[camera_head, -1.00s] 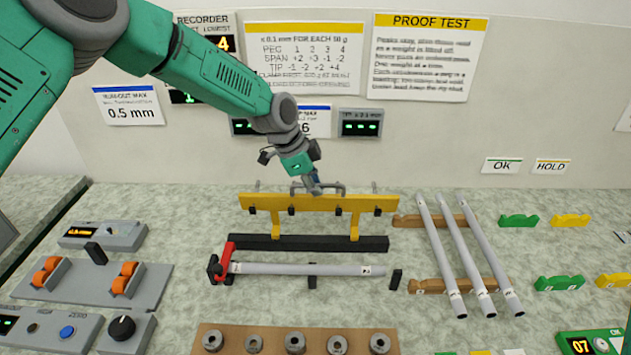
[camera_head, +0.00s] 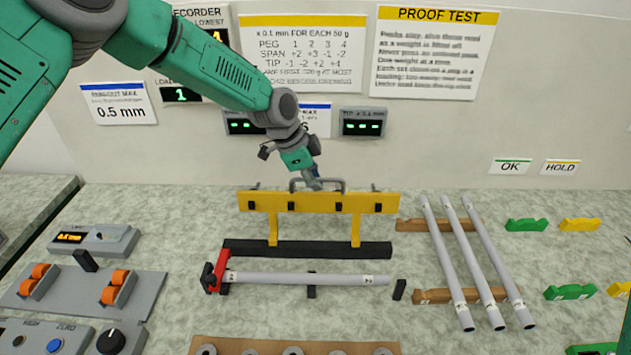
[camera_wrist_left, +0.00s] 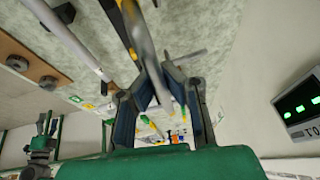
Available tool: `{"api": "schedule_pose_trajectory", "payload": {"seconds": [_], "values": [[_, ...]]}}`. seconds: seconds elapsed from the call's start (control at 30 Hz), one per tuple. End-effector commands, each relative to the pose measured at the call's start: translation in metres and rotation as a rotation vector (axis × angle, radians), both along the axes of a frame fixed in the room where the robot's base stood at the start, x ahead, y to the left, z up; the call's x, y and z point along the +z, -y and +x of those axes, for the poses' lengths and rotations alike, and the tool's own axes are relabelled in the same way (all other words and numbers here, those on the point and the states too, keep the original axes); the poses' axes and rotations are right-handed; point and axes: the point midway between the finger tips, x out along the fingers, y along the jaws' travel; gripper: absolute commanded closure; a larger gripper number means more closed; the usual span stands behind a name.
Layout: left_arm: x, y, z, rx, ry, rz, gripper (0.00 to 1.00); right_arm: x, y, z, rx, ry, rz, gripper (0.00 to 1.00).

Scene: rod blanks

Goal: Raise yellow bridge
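The yellow bridge (camera_head: 318,202) stands on its two legs at the black bar (camera_head: 305,249) in the head view. A grey handle (camera_head: 335,182) rises from its top. My left gripper (camera_head: 314,184) points down at the middle of this handle. In the left wrist view, the two fingers of the left gripper (camera_wrist_left: 160,78) close in on both sides of the grey handle (camera_wrist_left: 142,42) and look shut on it; the contact itself is partly hidden. My right gripper is not in view.
A grey rod (camera_head: 305,279) lies in front of the bridge, its left end at a red clamp (camera_head: 221,270). Several loose rods (camera_head: 455,265) rest on wooden supports to the right. A control panel (camera_head: 90,290) is at left. Displays and notices hang on the wall behind.

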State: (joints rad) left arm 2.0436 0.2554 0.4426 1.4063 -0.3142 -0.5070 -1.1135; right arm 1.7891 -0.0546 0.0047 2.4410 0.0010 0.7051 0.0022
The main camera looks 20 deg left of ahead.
Motion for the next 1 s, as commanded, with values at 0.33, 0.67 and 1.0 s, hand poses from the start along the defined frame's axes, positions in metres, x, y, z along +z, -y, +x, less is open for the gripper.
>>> {"api": "schedule_pose_trajectory", "payload": {"seconds": [0.33, 0.67, 1.0], "values": [[0.006, 0.001, 0.006, 0.004, 0.013, -0.006, 0.69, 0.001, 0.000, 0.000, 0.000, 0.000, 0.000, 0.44], [0.017, -0.005, 0.002, 0.003, 0.010, -0.005, 0.69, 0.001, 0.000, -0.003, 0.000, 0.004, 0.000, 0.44], [0.082, -0.028, -0.012, 0.004, 0.013, -0.006, 0.69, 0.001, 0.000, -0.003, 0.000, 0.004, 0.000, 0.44]]}}
